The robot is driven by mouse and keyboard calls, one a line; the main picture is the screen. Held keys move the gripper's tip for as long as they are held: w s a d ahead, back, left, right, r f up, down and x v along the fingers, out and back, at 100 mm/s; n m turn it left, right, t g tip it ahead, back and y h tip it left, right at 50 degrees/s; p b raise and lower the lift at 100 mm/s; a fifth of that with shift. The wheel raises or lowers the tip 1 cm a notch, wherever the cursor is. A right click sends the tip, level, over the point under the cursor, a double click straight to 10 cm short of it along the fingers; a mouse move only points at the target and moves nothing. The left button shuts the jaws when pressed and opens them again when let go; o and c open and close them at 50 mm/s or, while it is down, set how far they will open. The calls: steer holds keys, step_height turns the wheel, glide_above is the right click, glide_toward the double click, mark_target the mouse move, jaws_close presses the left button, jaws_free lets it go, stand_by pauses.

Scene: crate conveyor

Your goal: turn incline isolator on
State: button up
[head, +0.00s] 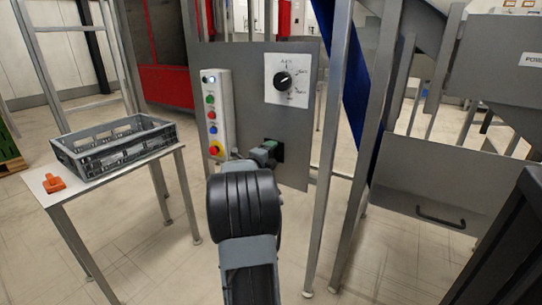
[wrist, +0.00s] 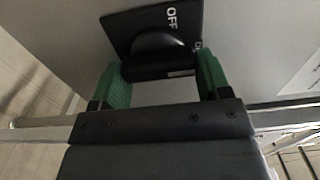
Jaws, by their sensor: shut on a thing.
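The incline isolator is a black square plate (wrist: 122,32) with a black rotary handle (wrist: 158,62) on the grey panel. White lettering reads OFF above the handle, and a partly hidden mark, seemingly ON, sits at its right end. In the wrist view the handle lies nearly level across the picture. My gripper (wrist: 163,76) is shut on the handle, one green finger pad at each end. In the head view my gripper (head: 265,152) reaches the panel's lower part, and my arm and gripper hide most of the isolator.
Above it on the panel (head: 250,100) are a black dial on a white plate (head: 281,99) and a button box (head: 216,113). A table at left holds a grey crate (head: 120,152) and an orange object (head: 54,183). Metal posts (head: 333,150) stand close to the right.

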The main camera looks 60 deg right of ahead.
steer(key=o, duration=0.9)
steer(key=shift+a, duration=0.1)
steer(key=shift+a+p, duration=1.9)
steer(key=shift+a, duration=4.95)
steer(key=shift+w, duration=0.1)
